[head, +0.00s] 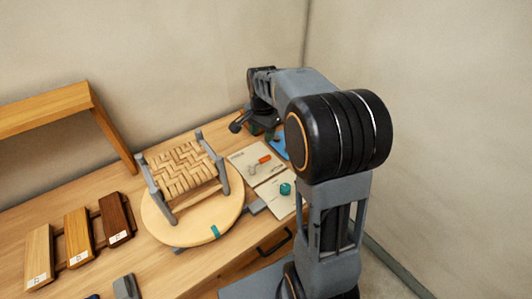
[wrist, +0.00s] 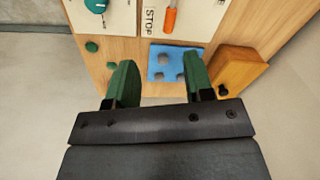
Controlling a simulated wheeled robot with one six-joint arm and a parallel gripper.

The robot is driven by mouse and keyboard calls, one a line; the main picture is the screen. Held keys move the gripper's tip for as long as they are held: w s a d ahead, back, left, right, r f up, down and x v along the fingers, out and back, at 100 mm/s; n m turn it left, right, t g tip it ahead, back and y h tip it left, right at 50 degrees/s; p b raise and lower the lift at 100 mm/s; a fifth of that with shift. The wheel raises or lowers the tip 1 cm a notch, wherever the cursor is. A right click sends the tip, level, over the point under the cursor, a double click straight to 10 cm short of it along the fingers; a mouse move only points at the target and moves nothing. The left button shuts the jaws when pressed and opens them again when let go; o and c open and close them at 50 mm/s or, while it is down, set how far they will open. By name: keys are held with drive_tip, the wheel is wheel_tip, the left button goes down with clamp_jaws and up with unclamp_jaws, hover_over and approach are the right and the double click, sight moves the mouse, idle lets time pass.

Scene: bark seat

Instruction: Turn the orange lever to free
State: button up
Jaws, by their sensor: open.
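The orange lever (head: 265,160) is on a pale panel (head: 241,155) on the bench, right of the round turntable. In the wrist view the orange lever (wrist: 170,20) is at the top edge, beside the printed word STOP; its pivot end is out of frame. Any "free" mark cannot be read. My gripper (wrist: 160,64) has its two green fingers apart with nothing between them. The lever lies beyond the fingertips in that view, apart from them. In the head view my arm partly hides the gripper.
A teal knob (head: 285,188) sits on a neighbouring panel. A blue mat (wrist: 178,64) with grey lumps and a wooden block (wrist: 237,72) lie near the fingers. The turntable (head: 178,235) carries a woven seat (head: 182,168). Wood samples (head: 78,238) lie at left; walls stand behind and right.

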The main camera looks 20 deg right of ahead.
sight(266, 157)
drive_tip(key=w+d+f+m+g, duration=0.1)
drive_tip(key=w+d+f+m, duration=0.2)
drive_tip(key=w+m, duration=0.15)
drive_tip(key=shift+n, duration=0.35)
drive_tip(key=f+p, duration=0.1)
drive_tip(key=f, duration=0.8)
drive_tip(key=f+p, duration=0.1)
drive_tip(key=f, duration=0.4)
drive_tip(key=shift+d+p, duration=0.25)
drive_tip(key=shift+p, duration=0.1)
drive_tip(key=shift+c, duration=0.2)
drive_tip(key=shift+w, duration=0.1)
clamp_jaws()
